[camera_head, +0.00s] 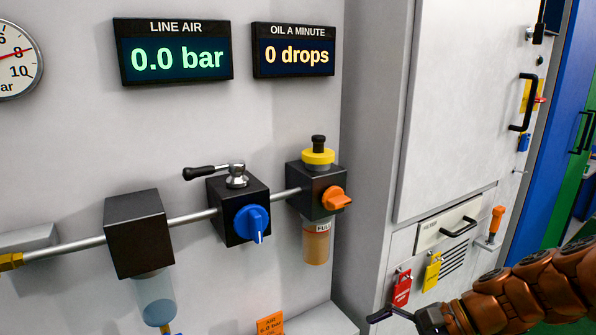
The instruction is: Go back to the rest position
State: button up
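My copper-coloured arm comes in from the right edge at the lower right. My gripper (388,316) is at its left end, at the bottom edge of the head view, and is partly cut off by the frame. One dark finger shows, pointing left; I cannot tell how far the fingers are apart. Nothing is visibly held. The gripper shows in front of the machine's lower corner, just below a red tag (402,288), right of and below the air line units.
The wall carries a black filter block (137,232), a lever valve with blue knob (252,224), and a lubricator with orange knob (335,198) and amber bowl (316,243). Displays read 0.0 bar (175,52) and 0 drops (293,50). A grey cabinet (465,110) stands right.

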jog(key=s+d+r+n+g+h+p, duration=0.1)
jog(key=s+r+n+h+p, duration=0.4)
jog(key=s, duration=0.4)
jog(key=s+d+r+n+g+h+p, duration=0.2)
jog(key=s+r+n+h+p, duration=0.4)
jog(key=s+r+n+p, duration=0.2)
jog(key=shift+s+p, duration=1)
jog(key=shift+p, duration=0.15)
jog(key=shift+d, duration=0.1)
dwell(1.0)
